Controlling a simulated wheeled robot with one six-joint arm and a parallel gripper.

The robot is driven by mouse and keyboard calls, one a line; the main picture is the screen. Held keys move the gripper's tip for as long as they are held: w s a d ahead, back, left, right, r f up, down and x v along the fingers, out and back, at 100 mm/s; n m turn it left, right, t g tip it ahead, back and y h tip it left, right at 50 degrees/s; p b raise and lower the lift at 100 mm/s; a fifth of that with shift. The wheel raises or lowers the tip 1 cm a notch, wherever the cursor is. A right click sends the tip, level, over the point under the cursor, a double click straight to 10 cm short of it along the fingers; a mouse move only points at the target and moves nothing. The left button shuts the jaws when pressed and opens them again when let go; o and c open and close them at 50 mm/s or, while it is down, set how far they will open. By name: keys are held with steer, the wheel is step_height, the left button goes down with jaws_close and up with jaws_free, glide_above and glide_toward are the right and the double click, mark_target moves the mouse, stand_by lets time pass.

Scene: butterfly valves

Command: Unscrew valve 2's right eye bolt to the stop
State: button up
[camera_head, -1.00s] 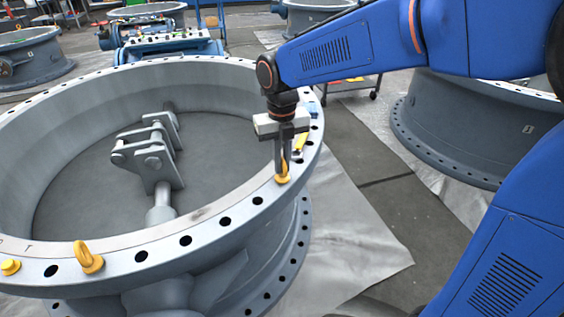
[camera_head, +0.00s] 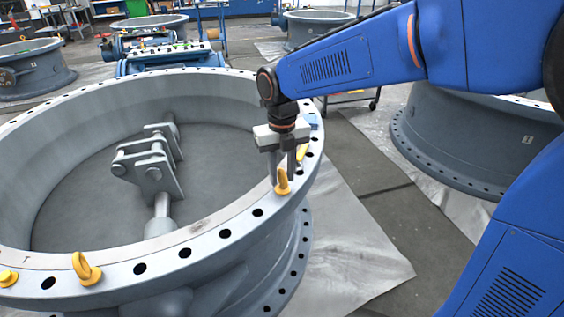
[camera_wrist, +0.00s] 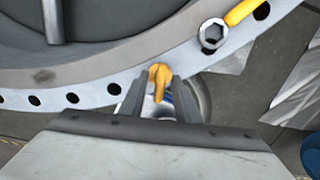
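The large grey valve (camera_head: 110,272) lies with its bolted flange facing up. Its right yellow eye bolt (camera_head: 283,183) stands upright on the flange's right side. My gripper (camera_head: 282,175) points down over it, with one finger on each side of the eye. In the wrist view the eye bolt (camera_wrist: 160,82) shows between my two fingers (camera_wrist: 159,85), with a small gap on both sides, so the gripper is open. How far the bolt's shank sits in the flange is hidden.
A second yellow eye bolt (camera_head: 86,268) and a yellow cap-like part (camera_head: 8,278) sit on the near left flange. A yellow-handled tool with a hexagonal head (camera_wrist: 212,34) lies on the flange close by my gripper. Another grey valve (camera_head: 460,140) stands at right.

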mark_target(282, 171)
step_height(282, 171, up, 17)
steer(key=shift+r, duration=0.15)
stand_by(0.4)
steer(key=shift+m, duration=0.3)
step_height(282, 171, down, 17)
steer(key=m, duration=3.5)
steer(key=shift+r, duration=0.1)
